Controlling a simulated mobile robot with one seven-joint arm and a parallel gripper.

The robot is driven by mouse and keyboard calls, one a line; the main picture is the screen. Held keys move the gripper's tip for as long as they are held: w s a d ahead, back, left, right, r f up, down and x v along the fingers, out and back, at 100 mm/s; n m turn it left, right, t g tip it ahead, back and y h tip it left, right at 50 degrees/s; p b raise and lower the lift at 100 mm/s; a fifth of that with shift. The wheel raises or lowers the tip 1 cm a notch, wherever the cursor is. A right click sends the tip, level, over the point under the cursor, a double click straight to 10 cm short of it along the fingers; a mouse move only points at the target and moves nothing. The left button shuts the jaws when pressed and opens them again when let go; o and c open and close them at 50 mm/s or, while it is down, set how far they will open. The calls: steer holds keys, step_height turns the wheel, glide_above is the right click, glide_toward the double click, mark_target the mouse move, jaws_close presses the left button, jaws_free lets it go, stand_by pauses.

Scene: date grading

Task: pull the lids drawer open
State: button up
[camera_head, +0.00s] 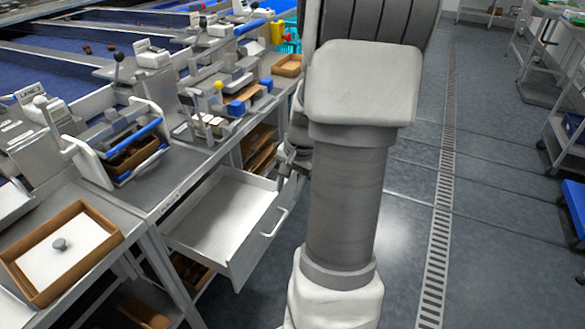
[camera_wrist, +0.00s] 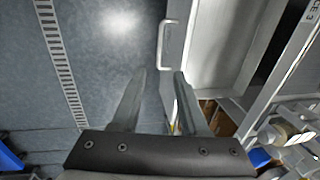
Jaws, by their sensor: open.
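A white drawer (camera_head: 222,212) stands pulled well out from under the steel bench. Its inside looks empty, and no label naming it as the lids drawer is readable. Its bar handle (camera_head: 276,222) is on the front panel. In the wrist view the drawer (camera_wrist: 218,45) is at upper right and the handle (camera_wrist: 163,42) lies just beyond my fingertips. My gripper (camera_wrist: 159,72) is open and holds nothing. The handle's near end shows between the fingertips in the picture, but the handle is not gripped. In the head view my arm hides most of the gripper.
A brown tray (camera_head: 112,222) with a knobbed white lid (camera_head: 62,245) sits on the bench at left. Open shelves with brown boxes lie beneath the bench. Clear floor with a drain grate (camera_head: 440,215) runs to the right. A white rack (camera_head: 568,125) stands at far right.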

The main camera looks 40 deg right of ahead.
steer(key=r, duration=0.3)
steer(key=s+r, duration=0.1)
steer(key=r, duration=0.1)
steer(key=shift+d+r+p, duration=0.1)
steer(key=shift+d+p, duration=0.1)
steer(key=shift+p, duration=0.15)
